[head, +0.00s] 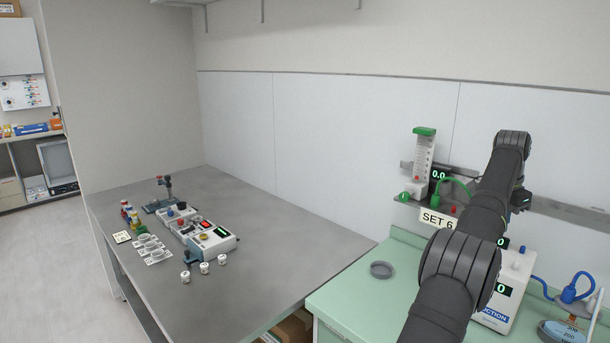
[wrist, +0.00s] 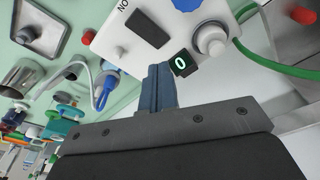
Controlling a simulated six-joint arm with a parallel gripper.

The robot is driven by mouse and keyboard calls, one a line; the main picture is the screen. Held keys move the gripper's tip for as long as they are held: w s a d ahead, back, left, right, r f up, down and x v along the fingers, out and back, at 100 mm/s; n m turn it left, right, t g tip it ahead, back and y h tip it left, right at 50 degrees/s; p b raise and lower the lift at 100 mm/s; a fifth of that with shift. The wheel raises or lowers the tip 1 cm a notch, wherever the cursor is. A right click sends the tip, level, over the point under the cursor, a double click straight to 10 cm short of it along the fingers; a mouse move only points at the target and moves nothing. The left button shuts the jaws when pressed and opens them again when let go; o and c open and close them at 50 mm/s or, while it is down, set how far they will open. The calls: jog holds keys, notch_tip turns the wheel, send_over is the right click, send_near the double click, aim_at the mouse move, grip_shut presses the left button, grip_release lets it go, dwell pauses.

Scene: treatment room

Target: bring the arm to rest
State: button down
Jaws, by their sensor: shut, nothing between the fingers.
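My arm (head: 460,240) reaches up over the right part of the green counter (head: 350,298) in the head view. My gripper (wrist: 160,88) shows in the wrist view with its dark fingers together and nothing between them. In that view its fingertips appear near the lower edge of a white device (wrist: 145,20) with a lit "0" display. I cannot tell whether they touch it. In the head view I cannot make out the fingers.
A flowmeter with a green cap (head: 423,150) stands behind the arm, near a "SET 6" sign (head: 437,219). A suction unit (head: 510,290) and blue tubing (head: 570,292) are at the right. A grey dish (head: 381,270) lies on the counter. The grey table (head: 290,250) has free room.

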jog(key=shift+f, duration=2.9)
notch_tip(320, 180, up, 9)
jog(key=shift+a+r, duration=0.2)
jog(key=shift+a, duration=0.25)
dwell(0.4)
jog(key=shift+d+f, duration=0.15)
jog(key=shift+f, duration=1.4)
jog(key=shift+d+f, duration=0.15)
jog(key=shift+f, duration=1.35)
jog(key=shift+d+f, duration=0.15)
jog(key=shift+f, duration=1.4)
